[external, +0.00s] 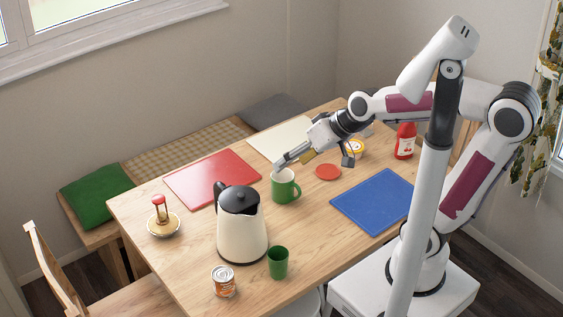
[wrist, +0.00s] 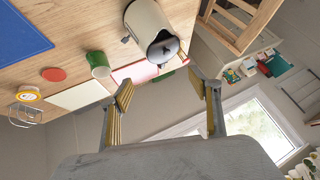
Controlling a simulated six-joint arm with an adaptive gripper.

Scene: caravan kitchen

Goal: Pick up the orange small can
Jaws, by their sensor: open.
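The orange small can (external: 223,281) stands upright near the front edge of the table in the external view, with a silver top and an orange and white label. It does not show in the wrist view. My gripper (external: 290,160) is over the far middle of the table, above and behind the green mug, well away from the can. In the wrist view my gripper (wrist: 165,88) has its two fingers spread wide with nothing between them.
A cream kettle (external: 242,228) and a green cup (external: 278,262) stand close to the can. A green mug (external: 285,187) is near my gripper. Red (external: 212,178) and blue (external: 372,203) mats lie flat.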

